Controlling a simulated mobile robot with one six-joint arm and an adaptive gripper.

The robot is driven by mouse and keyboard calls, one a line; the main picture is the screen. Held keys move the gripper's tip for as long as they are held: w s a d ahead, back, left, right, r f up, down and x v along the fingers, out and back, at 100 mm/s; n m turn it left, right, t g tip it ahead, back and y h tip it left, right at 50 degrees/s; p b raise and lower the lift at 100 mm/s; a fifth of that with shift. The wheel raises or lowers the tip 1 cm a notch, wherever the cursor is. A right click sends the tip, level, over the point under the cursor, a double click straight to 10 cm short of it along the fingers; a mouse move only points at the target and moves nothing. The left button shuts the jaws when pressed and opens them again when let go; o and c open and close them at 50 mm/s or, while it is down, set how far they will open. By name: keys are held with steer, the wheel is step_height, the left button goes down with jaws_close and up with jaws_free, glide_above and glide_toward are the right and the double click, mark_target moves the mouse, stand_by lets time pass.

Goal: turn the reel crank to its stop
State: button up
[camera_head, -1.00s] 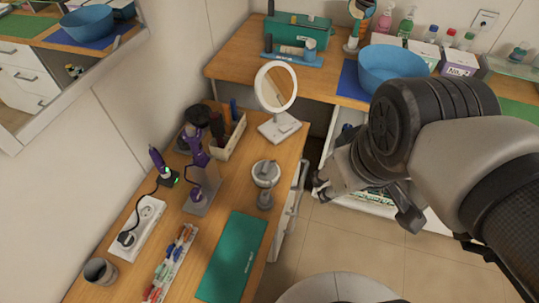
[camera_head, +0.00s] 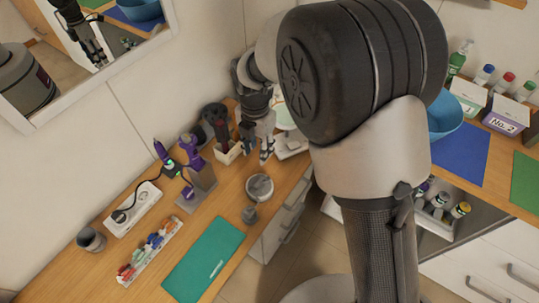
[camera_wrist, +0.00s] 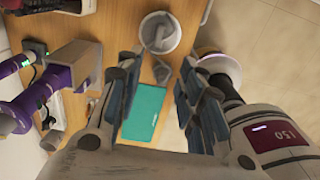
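I cannot make out a reel crank for certain in either view. A round grey-white bowl-like piece (camera_head: 259,187) with a grey part at its front stands on the wooden counter; the wrist view shows it as a white round cup (camera_wrist: 147,32) with a grey handle-like part inside. My gripper (camera_head: 257,152) is above the counter behind it, near the small mirror, pointing down. In the wrist view my gripper (camera_wrist: 158,105) has its fingers spread apart with nothing between them.
A purple tool on a grey stand (camera_head: 197,190) is close left of my gripper. A white tool box (camera_head: 230,152) and mirror base (camera_head: 291,147) are beside it. A green mat (camera_head: 203,262), power strip (camera_head: 133,208) and rack of coloured pieces (camera_head: 150,252) lie in front.

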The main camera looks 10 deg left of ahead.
mark_target(260, 182)
step_height(260, 182, down, 17)
steer(key=b, duration=0.5)
steer(key=shift+f, duration=0.2)
steer(key=shift+c, duration=0.5)
jaws_close()
